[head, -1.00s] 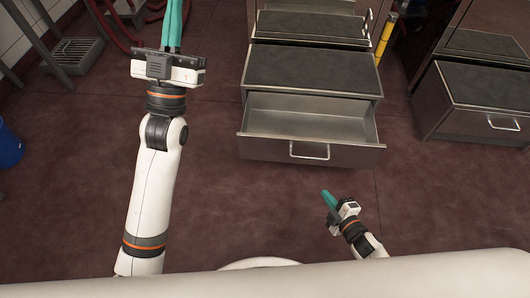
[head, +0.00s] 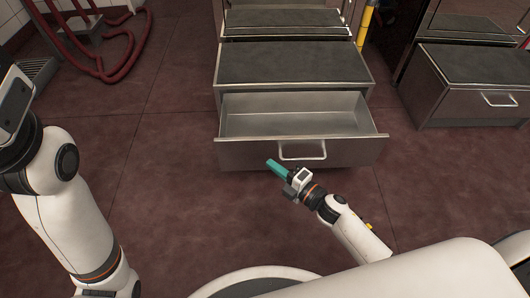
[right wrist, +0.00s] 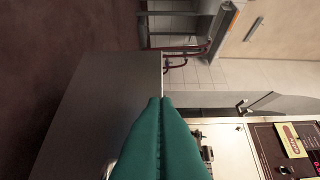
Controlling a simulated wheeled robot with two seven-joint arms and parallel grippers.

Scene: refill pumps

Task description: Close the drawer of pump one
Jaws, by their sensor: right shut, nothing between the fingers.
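The drawer (head: 298,152) under the dark-topped step of the middle unit is pulled out, and its inside is empty. Its metal front carries a bar handle (head: 302,150). My right gripper (head: 270,163) is shut and empty, its green fingertips just in front of the drawer front, left of the handle. I cannot tell whether they touch it. In the right wrist view the closed green fingers (right wrist: 160,101) overlap a grey panel (right wrist: 90,115) that looks like the drawer front. My left arm is at the left edge of the head view, its fingers out of frame.
A second unit with a shut drawer (head: 480,103) stands at the right. A yellow post (head: 366,22) rises behind the middle unit. Red hoses (head: 118,60) lie at the upper left. The floor before the drawer is mostly clear.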

